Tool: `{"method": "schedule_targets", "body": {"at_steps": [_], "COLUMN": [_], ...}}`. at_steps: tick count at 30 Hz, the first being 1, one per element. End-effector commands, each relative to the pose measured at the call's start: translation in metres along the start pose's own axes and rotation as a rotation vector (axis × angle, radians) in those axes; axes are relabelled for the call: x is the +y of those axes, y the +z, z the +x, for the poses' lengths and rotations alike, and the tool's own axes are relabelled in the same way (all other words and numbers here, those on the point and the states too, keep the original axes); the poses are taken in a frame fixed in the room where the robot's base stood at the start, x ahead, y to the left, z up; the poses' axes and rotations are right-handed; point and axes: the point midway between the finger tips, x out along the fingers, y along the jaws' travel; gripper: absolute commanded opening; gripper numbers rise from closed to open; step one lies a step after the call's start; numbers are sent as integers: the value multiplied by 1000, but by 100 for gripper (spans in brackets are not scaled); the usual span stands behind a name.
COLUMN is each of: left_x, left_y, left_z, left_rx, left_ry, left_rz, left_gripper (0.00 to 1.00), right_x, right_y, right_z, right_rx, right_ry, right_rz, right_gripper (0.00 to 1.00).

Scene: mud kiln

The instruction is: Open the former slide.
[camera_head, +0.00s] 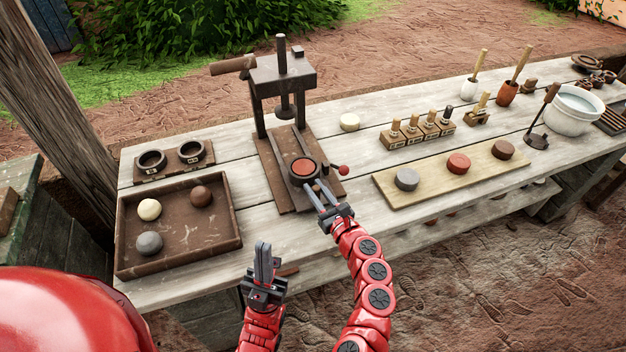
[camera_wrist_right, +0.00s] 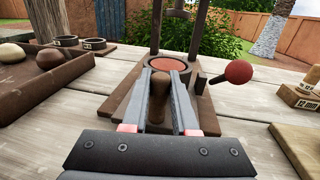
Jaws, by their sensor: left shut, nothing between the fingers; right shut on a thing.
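The former slide is a dark wooden plate (camera_head: 279,157) in the base of the press (camera_head: 284,72). At its front sits a round former ring (camera_head: 304,172) filled with red clay, clear of the plunger behind it. In the right wrist view the ring (camera_wrist_right: 169,66) lies just beyond the fingertips. My right gripper (camera_head: 319,186) is shut on the slide's brown wooden handle (camera_wrist_right: 158,98), in front of the ring. My left gripper (camera_head: 263,250) is shut and empty, in front of the table edge.
A red ball knob (camera_head: 344,170) stands just right of the ring. A brown tray (camera_head: 128,247) with several balls is left. A board (camera_head: 415,198) with three coloured discs is right.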

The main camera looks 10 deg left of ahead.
Motion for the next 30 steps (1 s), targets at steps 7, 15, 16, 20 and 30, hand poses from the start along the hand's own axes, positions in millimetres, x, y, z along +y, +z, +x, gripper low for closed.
{"method": "schedule_targets", "body": {"at_steps": [7, 15, 16, 20, 30], "left_x": [0, 0, 0, 0, 0], "left_y": [0, 0, 0, 0, 0], "left_z": [0, 0, 0, 0, 0], "left_rx": [0, 0, 0, 0, 0], "left_ry": [0, 0, 0, 0, 0], "left_rz": [0, 0, 0, 0, 0], "left_gripper": [0, 0, 0, 0, 0], "right_x": [0, 0, 0, 0, 0], "right_y": [1, 1, 1, 0, 1], "right_z": [-1, -1, -1, -1, -14], "right_rx": [-3, -2, -2, -1, -3], "right_ry": [-1, 0, 0, 0, -3], "right_rz": [0, 0, 0, 0, 2], "right_gripper": [0, 54, 56, 56, 56]}}
